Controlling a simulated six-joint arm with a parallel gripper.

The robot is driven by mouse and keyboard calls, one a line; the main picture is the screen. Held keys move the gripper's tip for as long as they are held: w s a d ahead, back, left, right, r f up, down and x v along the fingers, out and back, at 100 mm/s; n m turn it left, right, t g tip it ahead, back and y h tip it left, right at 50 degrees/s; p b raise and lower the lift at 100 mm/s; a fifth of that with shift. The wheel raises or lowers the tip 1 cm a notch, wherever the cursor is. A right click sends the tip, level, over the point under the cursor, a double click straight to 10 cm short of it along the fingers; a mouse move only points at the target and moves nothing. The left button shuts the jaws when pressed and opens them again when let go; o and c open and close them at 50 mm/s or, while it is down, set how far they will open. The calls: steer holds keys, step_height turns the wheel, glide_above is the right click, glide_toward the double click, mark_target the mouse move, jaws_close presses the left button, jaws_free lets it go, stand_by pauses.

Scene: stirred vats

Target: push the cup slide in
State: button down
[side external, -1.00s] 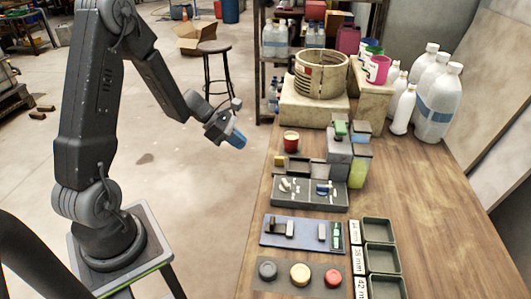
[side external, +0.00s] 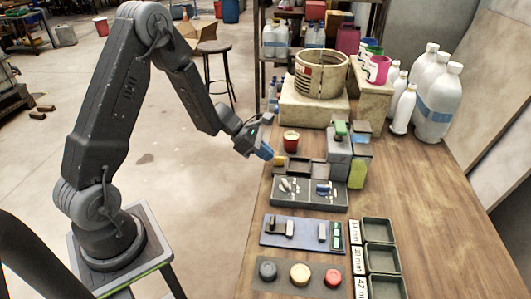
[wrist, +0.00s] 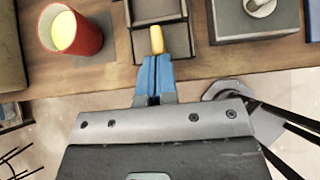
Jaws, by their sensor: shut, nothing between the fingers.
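My gripper (side external: 264,152), with blue fingers, is shut and empty at the table's left edge, close to the low dark trays. In the wrist view its fingertips (wrist: 155,62) point at a small yellow tab (wrist: 157,40) on the front of a dark unit (wrist: 158,12). The tab looks like the handle of the cup slide; I cannot tell whether the fingertips touch it. The dark slide parts (side external: 299,166) sit low beside the grey dispenser (side external: 340,150) in the side view. A red cup (side external: 291,138) with yellow contents stands behind them, and at left in the wrist view (wrist: 72,32).
A grey panel with levers (side external: 308,200) lies just in front of the trays. A blue plate (side external: 300,235) and a panel of round buttons (side external: 299,287) lie nearer. A large ring (side external: 320,75) stands on a block at the back.

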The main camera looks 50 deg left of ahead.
glide_toward(309, 166)
steer(key=x, duration=0.4)
steer(key=shift+d, duration=0.35)
